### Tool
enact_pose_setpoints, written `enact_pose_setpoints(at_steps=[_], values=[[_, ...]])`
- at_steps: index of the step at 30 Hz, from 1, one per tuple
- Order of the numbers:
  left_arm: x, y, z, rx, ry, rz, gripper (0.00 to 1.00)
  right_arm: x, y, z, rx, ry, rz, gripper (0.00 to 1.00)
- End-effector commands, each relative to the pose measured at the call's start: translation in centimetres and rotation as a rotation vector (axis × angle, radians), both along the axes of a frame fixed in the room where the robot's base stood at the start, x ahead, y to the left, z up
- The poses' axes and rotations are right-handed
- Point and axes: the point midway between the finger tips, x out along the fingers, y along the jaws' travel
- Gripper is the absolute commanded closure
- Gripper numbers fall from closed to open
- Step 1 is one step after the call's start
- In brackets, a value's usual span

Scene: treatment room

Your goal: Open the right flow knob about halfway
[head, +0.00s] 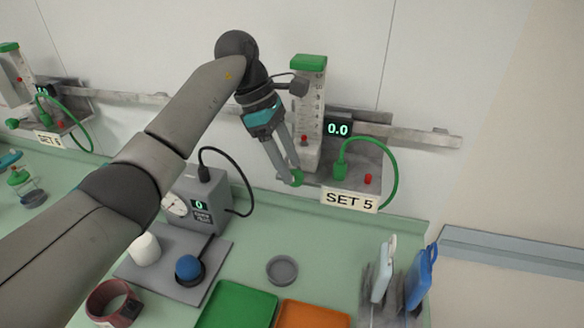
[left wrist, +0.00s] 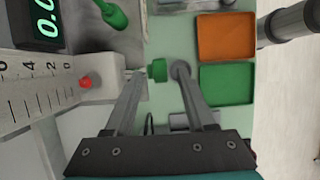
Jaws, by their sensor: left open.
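The right flow knob (head: 297,178) is a small green knob at the foot of the right flowmeter (head: 309,105), above the SET 5 label (head: 349,200). In the left wrist view the green knob (left wrist: 158,70) shows between the two fingertips. My left gripper (head: 289,180) is open, its fingers reaching down to the knob. I cannot tell whether either finger touches it. The display (head: 338,129) beside the flowmeter reads 0.0. A red ball (left wrist: 86,82) sits low by the scale, near the 0 mark. My right gripper is not in view.
A green hose (head: 391,180) loops right of the flowmeter. A grey device with a dial (head: 207,185) stands below left. Green (head: 237,306) and orange (head: 312,315) trays lie on the counter. Another flowmeter (head: 14,72) is at far left.

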Motion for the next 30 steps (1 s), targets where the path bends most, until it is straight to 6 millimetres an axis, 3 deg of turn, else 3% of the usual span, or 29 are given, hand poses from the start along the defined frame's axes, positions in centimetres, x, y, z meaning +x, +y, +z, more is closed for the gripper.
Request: enact_pose_setpoints(at_steps=[6,15,30], values=[[-0.1,-0.8,-1.8,-0.002,0.000,-0.001,0.45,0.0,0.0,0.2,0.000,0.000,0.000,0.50],[-0.1,-0.8,-2.0,0.000,-0.001,-0.001,0.45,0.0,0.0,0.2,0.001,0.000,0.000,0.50],[-0.2,-0.8,-2.0,0.000,0.002,-0.002,1.00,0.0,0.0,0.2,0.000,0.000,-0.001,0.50]])
